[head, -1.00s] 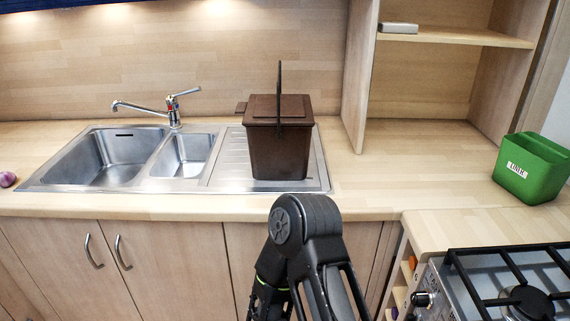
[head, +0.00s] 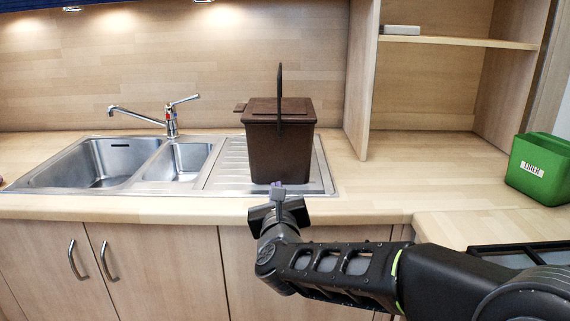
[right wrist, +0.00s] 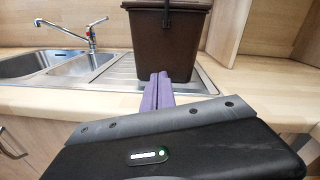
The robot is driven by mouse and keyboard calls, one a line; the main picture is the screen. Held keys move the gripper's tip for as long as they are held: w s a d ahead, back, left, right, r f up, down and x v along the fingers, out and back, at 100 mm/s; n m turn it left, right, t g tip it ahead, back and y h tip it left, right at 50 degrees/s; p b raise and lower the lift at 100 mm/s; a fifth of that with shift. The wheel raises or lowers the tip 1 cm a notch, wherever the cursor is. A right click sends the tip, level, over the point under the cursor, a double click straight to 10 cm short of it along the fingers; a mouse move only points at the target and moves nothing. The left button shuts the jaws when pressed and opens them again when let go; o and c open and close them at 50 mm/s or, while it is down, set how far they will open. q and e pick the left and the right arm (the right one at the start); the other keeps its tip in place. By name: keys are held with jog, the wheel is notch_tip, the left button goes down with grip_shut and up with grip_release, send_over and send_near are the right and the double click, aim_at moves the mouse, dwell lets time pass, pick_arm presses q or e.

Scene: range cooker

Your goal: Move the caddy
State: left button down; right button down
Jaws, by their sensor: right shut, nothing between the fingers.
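The brown caddy (head: 279,150), a lidded bin with its thin handle standing upright, rests on the ridged drainboard right of the sink bowls. In the right wrist view the caddy (right wrist: 166,46) fills the top middle, its upper part cut off. My right gripper (head: 278,190) is at the counter's front edge, just in front of the caddy's base. Its purple fingers (right wrist: 159,88) are together and empty, pointing at the caddy's lower front. Whether they touch it I cannot tell. My left gripper is not in view.
The steel sink (head: 110,165) and its tap (head: 170,122) are left of the caddy. A green container (head: 540,168) stands at the far right, near the hob (head: 515,256). A wooden shelf unit (head: 362,85) rises behind right. The counter right of the drainboard is clear.

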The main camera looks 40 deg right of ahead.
aim_at(285, 155)
jog(key=m, duration=0.2)
jog(key=s+d+r+m+h, duration=0.1)
jog(key=shift+d+r+m, duration=0.15)
jog(key=shift+r+m, duration=0.05)
jog(key=shift+m, duration=0.2)
jog(key=p+x, duration=0.2)
jog(key=x, duration=1.2)
jog(key=shift+s+d+f, duration=0.1)
